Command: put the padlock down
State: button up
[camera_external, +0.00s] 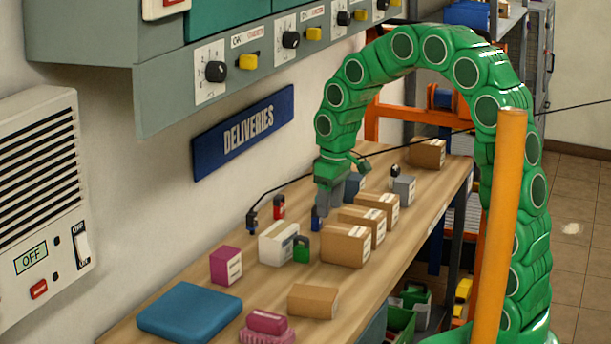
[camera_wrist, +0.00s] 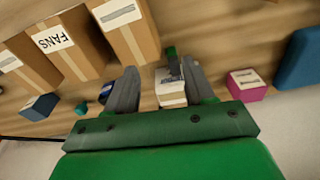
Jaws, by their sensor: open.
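A green padlock (camera_external: 301,249) with a dark shackle stands on the wooden bench, close against the right side of a white box (camera_external: 277,244). My gripper (camera_external: 323,211) is over the bench, behind and to the right of that padlock and apart from it. In the wrist view, my gripper (camera_wrist: 158,72) has its two grey fingers spread, with nothing held. The white box (camera_wrist: 171,92) and green padlock (camera_wrist: 171,52) show beyond and between the fingers. A small blue item (camera_external: 316,218), perhaps another padlock, is beside my gripper and partly hidden.
Several cardboard boxes (camera_external: 346,246) stand right of my gripper. A red item (camera_external: 279,207) is near the wall. A magenta box (camera_external: 226,265), blue pad (camera_external: 190,311), brown box (camera_external: 313,301) and pink brush (camera_external: 267,327) occupy the near end. Bare bench (camera_external: 270,284) lies between them.

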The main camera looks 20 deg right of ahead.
jog(key=n, duration=0.1)
send_over(302, 237)
jog(key=f, duration=0.3)
jog(key=shift+s, duration=0.2)
jog(key=shift+w+f, duration=0.15)
jog(key=shift+f, duration=1.75)
jog(key=shift+w+f, duration=0.15)
jog(key=shift+f, duration=1.75)
grip_shut()
